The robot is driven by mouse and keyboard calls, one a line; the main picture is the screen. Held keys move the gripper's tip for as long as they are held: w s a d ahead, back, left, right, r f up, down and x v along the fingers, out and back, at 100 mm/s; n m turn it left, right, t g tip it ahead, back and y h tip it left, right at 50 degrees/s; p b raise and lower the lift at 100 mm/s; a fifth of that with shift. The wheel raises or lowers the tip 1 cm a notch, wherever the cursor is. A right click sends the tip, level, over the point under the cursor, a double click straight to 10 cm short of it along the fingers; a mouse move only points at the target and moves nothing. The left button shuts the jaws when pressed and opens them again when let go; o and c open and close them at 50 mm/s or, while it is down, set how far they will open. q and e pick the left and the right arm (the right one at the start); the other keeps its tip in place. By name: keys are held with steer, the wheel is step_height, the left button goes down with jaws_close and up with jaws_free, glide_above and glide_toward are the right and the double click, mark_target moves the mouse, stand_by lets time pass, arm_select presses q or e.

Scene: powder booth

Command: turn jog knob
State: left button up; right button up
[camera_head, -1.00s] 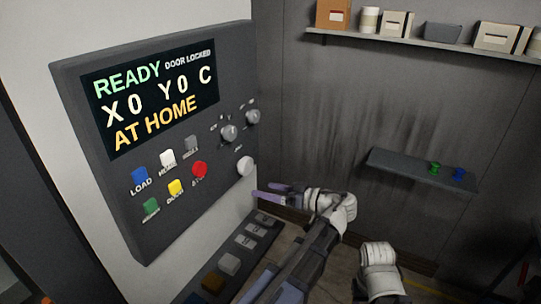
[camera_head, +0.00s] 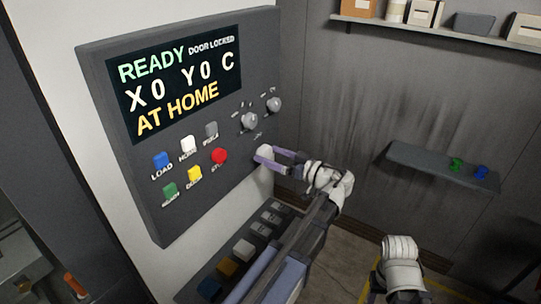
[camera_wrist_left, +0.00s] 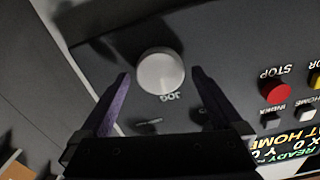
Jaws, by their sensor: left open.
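The jog knob (camera_wrist_left: 160,72) is a round pale knob on the dark control panel (camera_head: 150,215), with the label JOG beside it in the left wrist view. In the head view the knob (camera_head: 264,151) is at the panel's lower right, partly hidden by my gripper. My left gripper (camera_head: 266,160) is open with its purple fingers pointing at the panel. In the left wrist view the two fingertips (camera_wrist_left: 160,75) lie on either side of the knob with gaps; I cannot tell if they reach its depth. My right gripper is not in view.
Two grey knobs (camera_head: 250,121) sit above the jog knob. A red STOP button (camera_head: 219,156) and several other coloured buttons are to its left. A row of buttons on a lower ledge (camera_head: 262,229) lies below. A wall shelf (camera_head: 430,165) stands at the right.

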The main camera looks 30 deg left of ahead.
arm_select(q)
steer(key=shift+a, duration=0.25)
steer(key=c, duration=1.3)
